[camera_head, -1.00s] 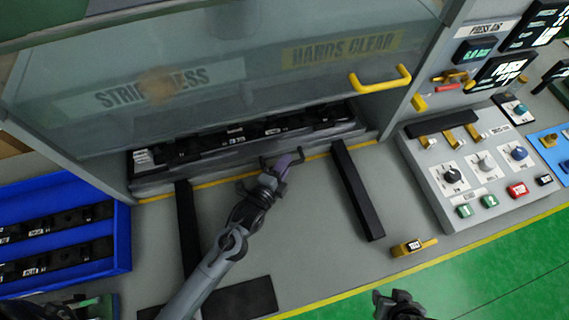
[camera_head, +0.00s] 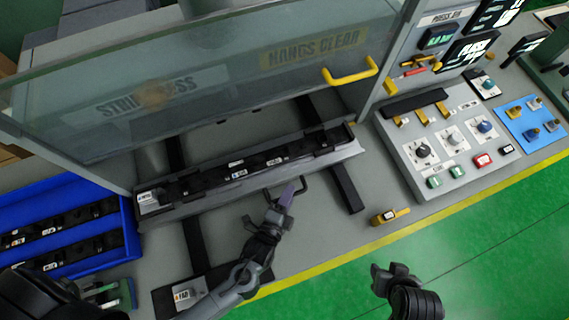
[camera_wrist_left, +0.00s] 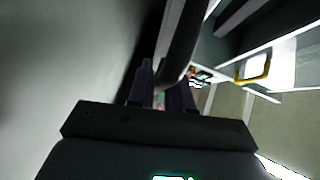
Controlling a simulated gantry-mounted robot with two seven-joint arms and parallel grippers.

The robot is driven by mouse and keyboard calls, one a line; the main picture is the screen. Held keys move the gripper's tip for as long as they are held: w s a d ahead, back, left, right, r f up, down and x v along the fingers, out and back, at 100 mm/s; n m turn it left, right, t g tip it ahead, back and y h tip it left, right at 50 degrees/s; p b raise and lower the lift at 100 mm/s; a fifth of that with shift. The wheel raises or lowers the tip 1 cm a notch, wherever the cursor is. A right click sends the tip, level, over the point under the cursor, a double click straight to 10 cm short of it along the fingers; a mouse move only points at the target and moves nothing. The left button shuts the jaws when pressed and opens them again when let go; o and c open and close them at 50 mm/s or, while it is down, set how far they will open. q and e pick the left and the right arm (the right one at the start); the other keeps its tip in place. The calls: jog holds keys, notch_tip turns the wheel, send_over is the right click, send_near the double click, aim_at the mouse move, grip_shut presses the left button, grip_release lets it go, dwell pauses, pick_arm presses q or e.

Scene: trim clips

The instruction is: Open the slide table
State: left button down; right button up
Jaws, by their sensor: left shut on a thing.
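The slide table (camera_head: 341,157) is a long grey carriage bearing a black trim strip (camera_head: 240,173). It sits across two black rails in front of the press opening, out from under the clear guard. My left gripper (camera_head: 289,194) is shut on the dark loop handle (camera_head: 304,187) at the front of the slide table. In the left wrist view the handle (camera_wrist_left: 183,45) runs between the fingers as a dark curved bar. My right gripper (camera_head: 389,272) hangs at the bottom, away from the table; its jaw opening is unclear.
The clear guard (camera_head: 215,85) with a yellow handle (camera_head: 350,73) stands behind. A blue bin (camera_head: 128,225) is at left, a control box (camera_head: 430,170) at right. Bare bench lies in front of the carriage.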

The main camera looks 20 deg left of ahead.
pick_arm(q)
jog(key=s+d+p, duration=0.2)
jog(key=s+d, duration=0.4)
jog(key=s, duration=0.1)
jog(key=shift+d+r, duration=0.1)
jog(key=shift+d, duration=0.25)
jog(key=c, duration=1.1)
grip_release()
jog(key=shift+c, duration=0.2)
jog(key=shift+s, duration=0.1)
jog(key=s, duration=0.3)
jog(key=s+r, duration=0.1)
jog(key=s, duration=0.6)
jog(key=shift+s+a+r, duration=0.2)
jog(key=shift+s+a, duration=0.05)
jog(key=shift+a, duration=0.05)
